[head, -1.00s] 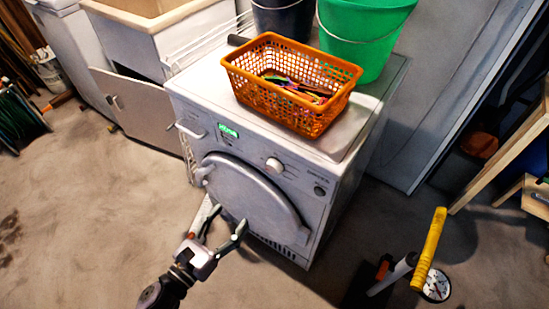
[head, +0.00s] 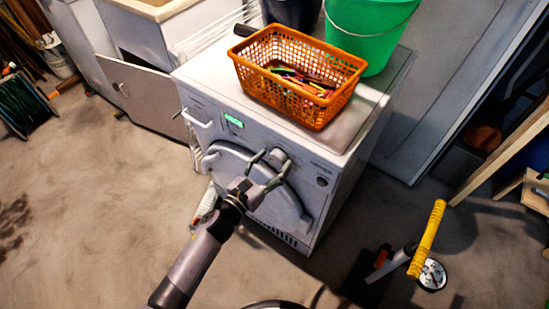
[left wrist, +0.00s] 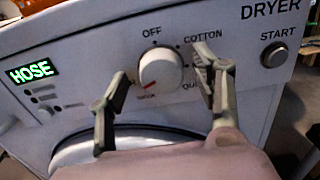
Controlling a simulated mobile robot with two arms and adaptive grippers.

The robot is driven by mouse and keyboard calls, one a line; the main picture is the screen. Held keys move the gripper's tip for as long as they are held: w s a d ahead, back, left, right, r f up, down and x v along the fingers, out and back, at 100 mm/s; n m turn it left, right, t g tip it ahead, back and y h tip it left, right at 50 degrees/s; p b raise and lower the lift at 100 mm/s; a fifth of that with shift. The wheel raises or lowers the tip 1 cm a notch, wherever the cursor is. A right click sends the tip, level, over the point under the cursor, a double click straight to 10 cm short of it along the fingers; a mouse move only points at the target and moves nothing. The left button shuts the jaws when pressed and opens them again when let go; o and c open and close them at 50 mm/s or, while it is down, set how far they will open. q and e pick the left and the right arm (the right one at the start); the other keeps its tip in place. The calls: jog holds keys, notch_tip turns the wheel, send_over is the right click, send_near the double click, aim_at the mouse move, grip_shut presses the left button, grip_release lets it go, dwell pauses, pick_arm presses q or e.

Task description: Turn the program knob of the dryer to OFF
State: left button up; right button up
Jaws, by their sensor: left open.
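The white dryer (head: 325,195) stands in the middle of the head view. Its round white program knob (left wrist: 161,65) shows in the left wrist view, with a red mark at its lower left edge, away from the word OFF above it. COTTON is printed at the upper right; the lower labels are partly hidden. My left gripper (left wrist: 165,92) is open, with one finger to the left of the knob and one to the right. In the head view the left gripper (head: 268,168) is in front of the knob and partly covers it. My right gripper is not in view.
A green display (left wrist: 33,71) reads HOSE, and a START button (left wrist: 274,55) is at the right of the panel. An orange basket (head: 298,78) and a green bucket (head: 370,32) stand on the dryer. A yellow-handled tool (head: 428,238) is on the floor at right.

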pick_arm(q)
jog(key=shift+w+d, duration=0.35)
jog(key=shift+w, duration=0.15)
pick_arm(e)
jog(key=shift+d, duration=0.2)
pick_arm(q)
jog(key=shift+c, duration=0.5)
jog(key=c, duration=1)
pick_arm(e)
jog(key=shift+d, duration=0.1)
